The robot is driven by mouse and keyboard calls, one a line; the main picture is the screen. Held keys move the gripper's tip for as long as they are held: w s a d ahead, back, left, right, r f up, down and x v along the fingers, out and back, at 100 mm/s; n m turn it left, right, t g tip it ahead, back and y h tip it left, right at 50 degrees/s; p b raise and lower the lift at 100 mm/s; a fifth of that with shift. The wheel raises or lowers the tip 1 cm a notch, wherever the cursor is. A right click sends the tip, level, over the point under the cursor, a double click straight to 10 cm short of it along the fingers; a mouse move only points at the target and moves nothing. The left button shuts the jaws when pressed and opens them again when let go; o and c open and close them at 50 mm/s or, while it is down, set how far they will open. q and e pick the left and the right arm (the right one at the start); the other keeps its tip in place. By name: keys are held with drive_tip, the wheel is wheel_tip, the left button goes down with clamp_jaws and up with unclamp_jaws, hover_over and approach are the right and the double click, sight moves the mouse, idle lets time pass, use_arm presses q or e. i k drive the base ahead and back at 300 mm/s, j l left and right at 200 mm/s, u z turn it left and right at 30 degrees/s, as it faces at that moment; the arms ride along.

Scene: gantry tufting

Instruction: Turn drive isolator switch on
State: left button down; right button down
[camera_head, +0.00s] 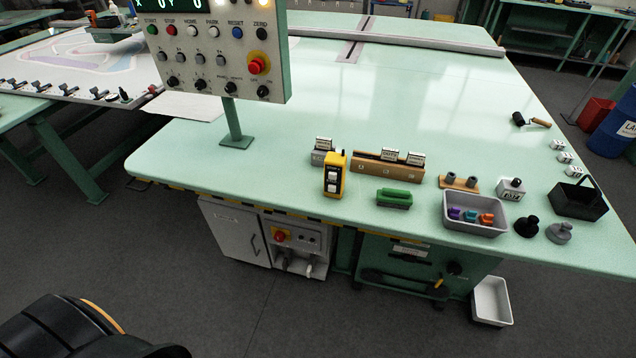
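Neither of my grippers is in view.
The pale green table (400,100) overhangs the cabinet. A control panel (220,50) with a red stop button stands on it. A yellow device (335,175), a green block (394,198) and a grey tray (474,213) are near its front edge. Floor before the cabinet looks clear.

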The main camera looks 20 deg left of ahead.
sight(280, 236)
drive_tip(key=u, duration=1.05)
